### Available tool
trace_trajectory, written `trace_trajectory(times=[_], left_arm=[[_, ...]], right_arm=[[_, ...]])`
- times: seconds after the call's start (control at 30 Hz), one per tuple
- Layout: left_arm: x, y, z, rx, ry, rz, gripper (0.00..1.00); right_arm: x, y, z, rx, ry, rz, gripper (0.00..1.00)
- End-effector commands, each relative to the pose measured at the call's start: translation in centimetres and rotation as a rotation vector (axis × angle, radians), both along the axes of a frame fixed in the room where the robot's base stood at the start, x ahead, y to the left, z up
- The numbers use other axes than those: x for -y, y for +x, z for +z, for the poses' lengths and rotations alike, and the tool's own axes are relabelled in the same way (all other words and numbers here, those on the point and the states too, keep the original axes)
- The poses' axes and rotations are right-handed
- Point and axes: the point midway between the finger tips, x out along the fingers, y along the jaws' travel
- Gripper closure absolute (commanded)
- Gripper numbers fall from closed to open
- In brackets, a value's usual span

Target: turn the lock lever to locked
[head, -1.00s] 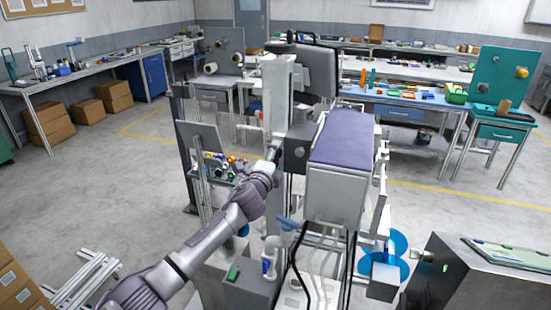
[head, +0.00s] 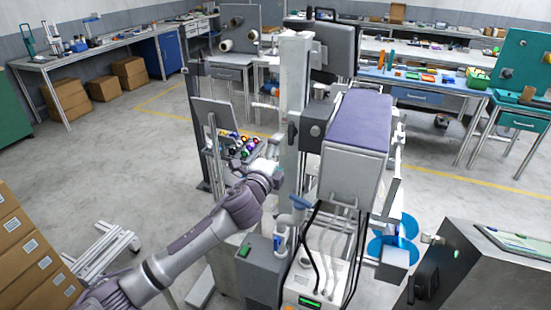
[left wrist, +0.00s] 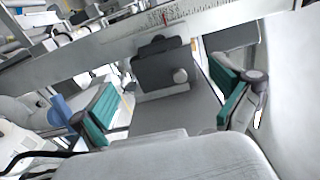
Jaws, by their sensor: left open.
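My left gripper (head: 274,166) is beside the left face of the pale upright column (head: 296,90) in the head view. In the left wrist view its two teal-padded fingers (left wrist: 165,105) are spread wide with nothing between the pads. Beyond them is a dark block (left wrist: 158,66) with a small round grey knob (left wrist: 180,76), possibly the lock lever; I cannot tell which way it is set. It stands apart from both fingers. A dark fitting (head: 293,133) on the column also shows in the head view. My right gripper is out of view.
A pale bar with a red-marked scale (left wrist: 165,17) crosses the top of the wrist view. A blue handle (head: 299,202) and a purple-topped box (head: 358,122) are close by. Cardboard boxes (head: 30,250) stand at the left; the floor between is mostly open.

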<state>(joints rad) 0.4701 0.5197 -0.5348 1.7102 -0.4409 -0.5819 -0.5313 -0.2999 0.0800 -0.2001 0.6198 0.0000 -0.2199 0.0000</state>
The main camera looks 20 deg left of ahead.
Motion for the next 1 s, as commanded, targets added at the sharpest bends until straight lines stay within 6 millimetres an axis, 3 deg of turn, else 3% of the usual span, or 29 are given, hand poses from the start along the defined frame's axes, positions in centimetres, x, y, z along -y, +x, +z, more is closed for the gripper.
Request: trace_trajectory(times=[0.2,0.73,0.87,0.97,1.0], left_arm=[[-0.1,-2.1,0.0,0.0,0.001,-0.001,0.0],[-0.1,-2.3,-0.5,-0.007,-0.004,0.002,0.0],[-0.8,-2.1,-4.4,-0.071,-0.049,0.018,0.0],[-1.7,-2.3,-10.7,-0.172,-0.123,0.045,0.0],[-2.1,-2.7,-13.7,-0.22,-0.162,0.061,0.0]], right_arm=[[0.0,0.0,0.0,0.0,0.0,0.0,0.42],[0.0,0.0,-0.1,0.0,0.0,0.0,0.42],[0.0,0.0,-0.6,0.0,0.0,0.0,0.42],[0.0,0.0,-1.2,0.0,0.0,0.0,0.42],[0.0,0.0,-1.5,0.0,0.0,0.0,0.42]])
